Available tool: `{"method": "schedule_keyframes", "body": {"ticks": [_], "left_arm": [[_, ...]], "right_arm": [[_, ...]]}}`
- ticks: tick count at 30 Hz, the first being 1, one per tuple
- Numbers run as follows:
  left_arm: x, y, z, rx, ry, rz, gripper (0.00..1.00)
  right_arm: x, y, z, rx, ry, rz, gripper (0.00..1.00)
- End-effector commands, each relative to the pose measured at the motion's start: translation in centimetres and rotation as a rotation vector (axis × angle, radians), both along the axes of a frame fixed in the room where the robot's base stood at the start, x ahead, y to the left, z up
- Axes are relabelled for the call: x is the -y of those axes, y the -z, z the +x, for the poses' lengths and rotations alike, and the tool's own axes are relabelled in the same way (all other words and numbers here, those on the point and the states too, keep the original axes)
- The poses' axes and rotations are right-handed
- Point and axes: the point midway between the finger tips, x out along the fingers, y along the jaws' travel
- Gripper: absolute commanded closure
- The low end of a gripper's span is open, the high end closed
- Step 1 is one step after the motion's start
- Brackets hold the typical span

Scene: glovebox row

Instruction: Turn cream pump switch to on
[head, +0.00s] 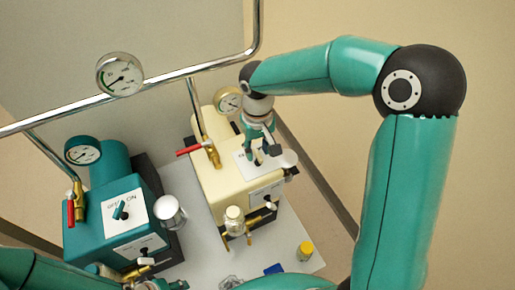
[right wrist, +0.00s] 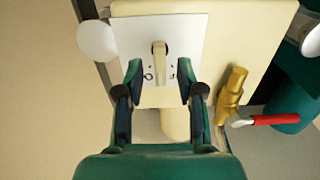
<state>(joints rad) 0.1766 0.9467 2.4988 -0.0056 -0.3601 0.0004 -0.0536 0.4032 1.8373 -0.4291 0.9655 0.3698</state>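The cream pump (head: 208,184) stands right of centre in the head view. Its white switch plate (right wrist: 200,30) faces the right wrist camera, with a cream switch lever (right wrist: 159,60) in the middle. Small dark marks are on the plate, too small to read surely. My right gripper (head: 262,155) is over this plate; in the right wrist view its open fingers (right wrist: 160,82) stand on either side of the lever's lower end, with gaps on both sides. Contact cannot be seen. My left arm (head: 20,268) shows at the bottom left; its gripper's state is unclear.
A teal pump (head: 98,195) with its own switch stands left. The cream pump carries a red-handled brass valve (head: 210,152), which shows right of the fingers in the wrist view (right wrist: 232,95). A metal pipe (head: 190,70) runs above. A yellow-capped jar (head: 305,250) stands front right.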

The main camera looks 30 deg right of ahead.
Motion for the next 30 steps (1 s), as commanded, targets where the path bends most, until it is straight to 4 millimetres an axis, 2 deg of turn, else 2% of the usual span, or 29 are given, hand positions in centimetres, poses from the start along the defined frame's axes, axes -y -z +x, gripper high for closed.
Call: {"method": "schedule_keyframes", "body": {"ticks": [4,12,19,30], "left_arm": [[0.0,-0.09,0.0,0.0,0.0,0.0,0.6],[0.0,-0.07,0.0,0.0,0.0,0.0,0.6],[0.0,-0.07,0.0,0.0,0.0,0.0,0.6],[0.0,0.22,0.0,0.0,0.0,0.0,0.6]], "right_arm": [[-0.01,0.75,-0.02,-0.001,-0.001,0.0,0.62],[-0.04,0.83,0.01,0.0,-0.002,0.0,0.62],[-0.05,0.81,0.01,0.0,-0.002,0.0,1.0],[-0.04,0.88,0.01,0.0,0.019,0.0,1.0]]}}
